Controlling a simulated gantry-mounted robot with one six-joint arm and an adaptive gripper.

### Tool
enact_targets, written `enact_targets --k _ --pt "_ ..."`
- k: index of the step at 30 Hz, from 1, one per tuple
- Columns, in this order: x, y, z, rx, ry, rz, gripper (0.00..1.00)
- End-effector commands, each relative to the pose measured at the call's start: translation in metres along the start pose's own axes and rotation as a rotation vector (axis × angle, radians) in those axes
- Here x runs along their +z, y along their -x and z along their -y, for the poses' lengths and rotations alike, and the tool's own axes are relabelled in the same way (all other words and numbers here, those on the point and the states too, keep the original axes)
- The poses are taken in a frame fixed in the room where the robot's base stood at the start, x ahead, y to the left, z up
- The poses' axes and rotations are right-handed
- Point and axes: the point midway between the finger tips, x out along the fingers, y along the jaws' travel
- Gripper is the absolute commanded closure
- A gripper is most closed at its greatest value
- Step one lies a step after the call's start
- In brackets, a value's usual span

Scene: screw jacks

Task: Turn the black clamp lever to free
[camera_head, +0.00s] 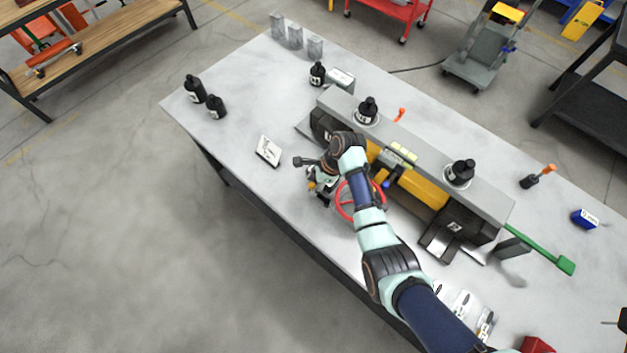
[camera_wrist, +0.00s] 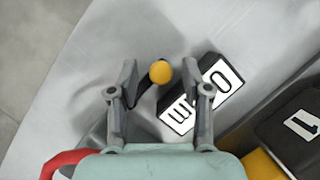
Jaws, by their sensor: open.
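A short black lever (camera_wrist: 146,98) with a yellow ball knob (camera_wrist: 160,72) shows in the wrist view; it appears to be the clamp lever. My gripper (camera_wrist: 158,80) is open, with one finger on each side of the knob. The left finger is close to the lever and the right finger is farther off; I cannot tell whether either touches. A black plate with white symbol labels (camera_wrist: 217,79) lies beside the lever, partly behind the right finger. In the head view my gripper (camera_head: 318,180) is at the near side of the machine, and my arm hides much of the lever area.
A red handwheel (camera_head: 344,209) is close to my gripper, partly behind my arm; its rim also shows in the wrist view (camera_wrist: 60,164). A grey beam (camera_head: 415,145) carries black bottles. A green lever (camera_head: 540,253) sticks out right.

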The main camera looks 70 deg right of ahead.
Motion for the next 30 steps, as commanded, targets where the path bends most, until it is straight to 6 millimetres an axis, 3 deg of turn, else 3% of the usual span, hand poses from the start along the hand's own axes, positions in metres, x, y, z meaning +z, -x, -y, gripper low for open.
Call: enact_targets --k 5,12,14,30 --pt "0.0002 0.0006 0.0002 -0.001 0.001 0.0 0.53" --pt "0.0001 0.0007 0.0001 0.0 0.001 0.0 0.93" --pt "0.0002 0.0007 0.0001 0.0 0.001 0.0 1.0" --pt "0.0036 0.0025 -0.006 0.017 0.039 0.0 1.0"
